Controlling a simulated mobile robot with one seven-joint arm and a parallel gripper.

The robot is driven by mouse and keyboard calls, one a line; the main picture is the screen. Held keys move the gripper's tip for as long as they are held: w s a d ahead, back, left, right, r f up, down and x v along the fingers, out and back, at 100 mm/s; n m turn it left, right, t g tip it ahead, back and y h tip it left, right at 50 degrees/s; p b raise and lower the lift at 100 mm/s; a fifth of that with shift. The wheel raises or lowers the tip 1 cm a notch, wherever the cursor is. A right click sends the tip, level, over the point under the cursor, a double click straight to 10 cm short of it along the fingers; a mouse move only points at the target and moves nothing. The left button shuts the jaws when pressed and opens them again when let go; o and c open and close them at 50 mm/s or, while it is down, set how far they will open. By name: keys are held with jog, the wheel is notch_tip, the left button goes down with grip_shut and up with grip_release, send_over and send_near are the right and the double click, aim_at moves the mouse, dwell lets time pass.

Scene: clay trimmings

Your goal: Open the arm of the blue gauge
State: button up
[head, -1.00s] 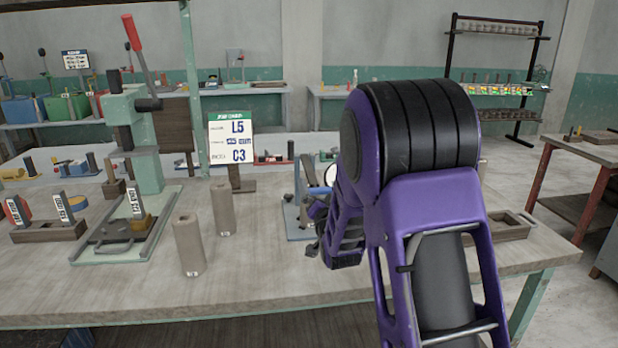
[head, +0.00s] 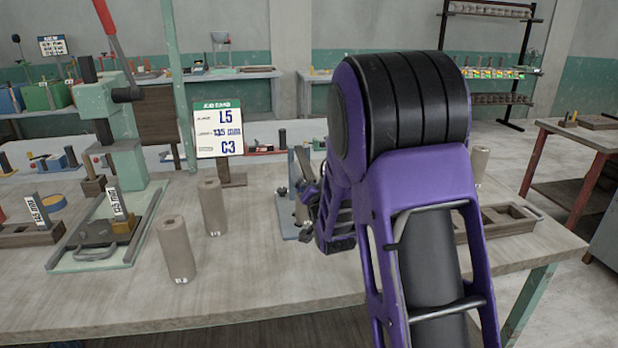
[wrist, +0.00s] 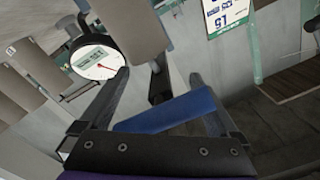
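The blue gauge stands on the bench, mostly hidden behind my arm in the head view; part of its pale blue base (head: 288,230) and a grey upright (head: 305,165) show. In the wrist view its round dial (wrist: 98,62), white with a red needle, is at the upper left. A blue bar (wrist: 165,112) lies across the space between my fingers, beyond the palm; I cannot tell whether it touches them. My gripper (wrist: 158,78) is open, its fingers spread wide. In the head view my gripper (head: 308,200) is a small dark shape beside the gauge.
Two clay-brown cylinders (head: 176,250) (head: 212,206) stand left of the gauge on the bench (head: 250,290). A green press (head: 120,130) with a red lever is farther left. A sign (head: 219,128) stands behind. A wooden tray (head: 510,220) lies right of my arm.

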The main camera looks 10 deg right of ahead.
grip_shut()
dwell(0.3)
